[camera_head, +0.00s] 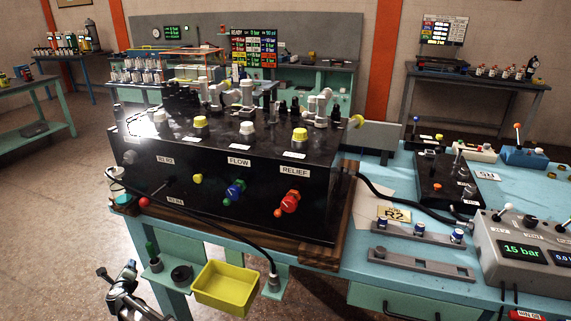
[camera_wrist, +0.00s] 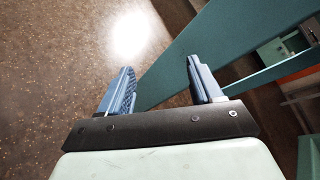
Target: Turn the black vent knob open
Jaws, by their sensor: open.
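A small black knob (camera_head: 530,220) stands on top of a grey control box (camera_head: 487,262) at the right edge of the head view. A small label below it seems to read VENT, but its turn position is too small to tell. The box's display reads 15 bar. My gripper (camera_wrist: 160,66) is open and empty in the wrist view, its two blue fingers spread over the floor and a teal bench leg. It is far from the knob, which does not show in the wrist view. What looks like part of my arm shows at the lower left of the head view.
A black manifold block (camera_head: 225,165) with coloured knobs fills the middle of the teal bench. A black hose (camera_head: 400,203) runs right from it. White-tipped levers (camera_head: 505,209) stand near the black knob. A yellow bin (camera_head: 226,288) hangs at the bench's front.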

